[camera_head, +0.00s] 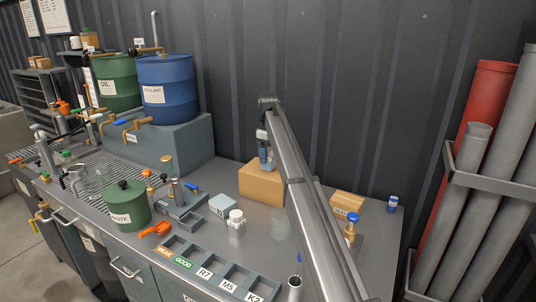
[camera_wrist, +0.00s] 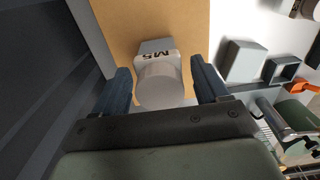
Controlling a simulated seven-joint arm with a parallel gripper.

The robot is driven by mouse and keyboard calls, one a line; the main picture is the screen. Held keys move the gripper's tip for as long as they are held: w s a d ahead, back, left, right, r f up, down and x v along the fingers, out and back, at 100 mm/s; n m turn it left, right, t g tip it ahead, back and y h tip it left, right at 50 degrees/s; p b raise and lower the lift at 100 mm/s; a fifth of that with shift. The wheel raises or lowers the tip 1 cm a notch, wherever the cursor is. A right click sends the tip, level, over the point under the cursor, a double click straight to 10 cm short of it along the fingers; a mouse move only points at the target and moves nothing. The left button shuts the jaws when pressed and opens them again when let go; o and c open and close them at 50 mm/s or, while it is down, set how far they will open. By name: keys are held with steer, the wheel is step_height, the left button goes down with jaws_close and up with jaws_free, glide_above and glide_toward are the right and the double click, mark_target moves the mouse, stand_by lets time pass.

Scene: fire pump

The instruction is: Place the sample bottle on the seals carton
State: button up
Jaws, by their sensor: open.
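The sample bottle (camera_wrist: 160,84), with a round pale grey cap and an M5 label, is between the fingers of my gripper (camera_wrist: 160,76) in the wrist view. The fingers are open, with a small gap on each side of it. Below it is the brown top of a carton (camera_wrist: 184,22), and the bottle appears to stand on it. In the head view my gripper (camera_head: 266,158) is pointing down just above the larger brown carton (camera_head: 261,185). My gripper and arm mostly hide the bottle there. No seals label is readable on this carton.
A smaller labelled carton (camera_head: 347,206), a blue-topped brass valve (camera_head: 351,228) and a small blue can (camera_head: 392,204) stand right of my arm. A white jar (camera_head: 236,220), a grey block (camera_head: 223,204), a green waste can (camera_head: 127,206) and a labelled tray (camera_head: 213,271) are left.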

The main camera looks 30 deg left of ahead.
step_height(320, 180, up, 12)
steer(key=shift+r, duration=0.15)
stand_by(0.7)
steer(key=shift+d, duration=0.1)
